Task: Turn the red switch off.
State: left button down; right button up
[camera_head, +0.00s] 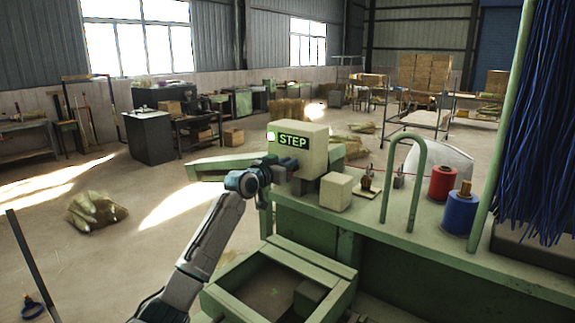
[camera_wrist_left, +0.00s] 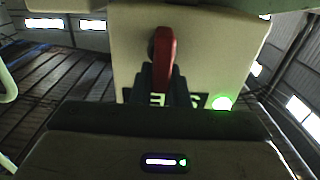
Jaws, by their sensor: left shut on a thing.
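The pale control box (camera_head: 312,158) stands on the green machine and carries a lit STEP sign (camera_head: 293,140) and a glowing green light (camera_head: 271,136). In the left wrist view the box appears upside down, with the red switch (camera_wrist_left: 164,50) as a lever on its face. My left gripper (camera_head: 283,174) is at the lower front of the box. In the left wrist view its fingers (camera_wrist_left: 162,85) are closed around the free end of the red lever. In the head view the gripper and wrist hide the lever. My right gripper is in neither view.
The green machine bench (camera_head: 380,225) has a green hoop (camera_head: 405,175), a red spool (camera_head: 442,183) and a blue spool (camera_head: 460,210) on top. An open green tray frame (camera_head: 330,298) juts out below my left arm. Blue bristles hang at the right. Floor at the left is mostly clear.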

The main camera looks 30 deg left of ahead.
pick_arm(q)
jog(key=shift+f, duration=0.3)
jog(key=m+b, duration=0.2)
jog(key=b, duration=0.1)
jog(key=shift+d+f+m+b, duration=0.3)
jog(key=shift+f+m, duration=0.05)
jog(key=shift+m, duration=0.05)
jog(key=m+b, duration=0.1)
jog(key=m, duration=0.1)
jog(key=m+b, duration=0.2)
jog(key=shift+d+f+m, duration=0.15)
jog(key=shift+d+m, duration=0.15)
jog(key=shift+d, duration=0.1)
jog(key=m, duration=0.1)
jog(key=m+b, duration=0.1)
jog(key=m, duration=0.1)
jog(key=m+b, duration=0.1)
jog(key=m, duration=0.1)
jog(key=shift+d+f, duration=0.3)
jog(key=m, duration=0.2)
jog(key=m+b, duration=0.1)
jog(key=m, duration=0.1)
jog(key=shift+d+f, duration=0.1)
jog(key=shift+f, duration=0.1)
jog(key=shift+m+b, duration=0.4)
jog(key=shift+m, duration=0.3)
jog(key=shift+s, duration=0.1)
jog(key=shift+r, duration=0.1)
